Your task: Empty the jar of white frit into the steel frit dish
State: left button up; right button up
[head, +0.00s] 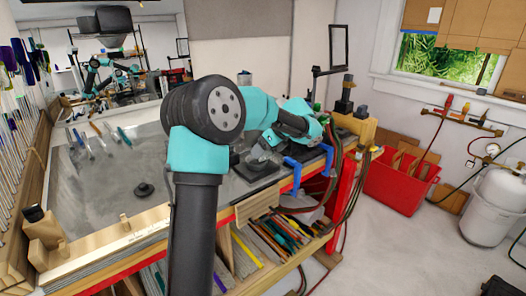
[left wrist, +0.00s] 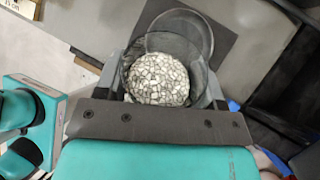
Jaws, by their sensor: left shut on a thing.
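The clear jar (left wrist: 180,38) of white frit fills the middle of the left wrist view. White frit pieces (left wrist: 158,78) lie inside it. My left gripper (left wrist: 165,85) is shut around the jar. In the head view, this gripper (head: 265,146) is over the far right part of the bench, above a dark square plate (head: 258,170). The jar is too small there to make out clearly. My right gripper is not in view.
The grey bench top (head: 100,190) has much free room at left. A small black knobbed piece (head: 144,189) and several coloured rods lie on it. Blue brackets (head: 308,165) and hoses are at the right edge. A red bin (head: 398,182) stands beyond.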

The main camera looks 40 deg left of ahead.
pick_arm(q)
notch_tip(320, 180, up, 2)
jog(key=m+h, duration=0.1)
jog(key=h, duration=0.5)
jog(key=shift+a+r, duration=0.1)
jog(key=shift+a, duration=0.1)
dwell(0.3)
jog(key=shift+s+a+h, duration=0.1)
jog(key=shift+h, duration=0.3)
jog(key=shift+r+m+g+h, duration=0.3)
jog(key=shift+h, duration=0.3)
dwell(2.5)
jog(key=y, duration=0.1)
jog(key=r+y, duration=0.1)
jog(key=y, duration=0.1)
jog(key=shift+r+n+y, duration=0.5)
jog(key=shift+n+y, duration=0.1)
jog(key=shift+y, duration=0.6)
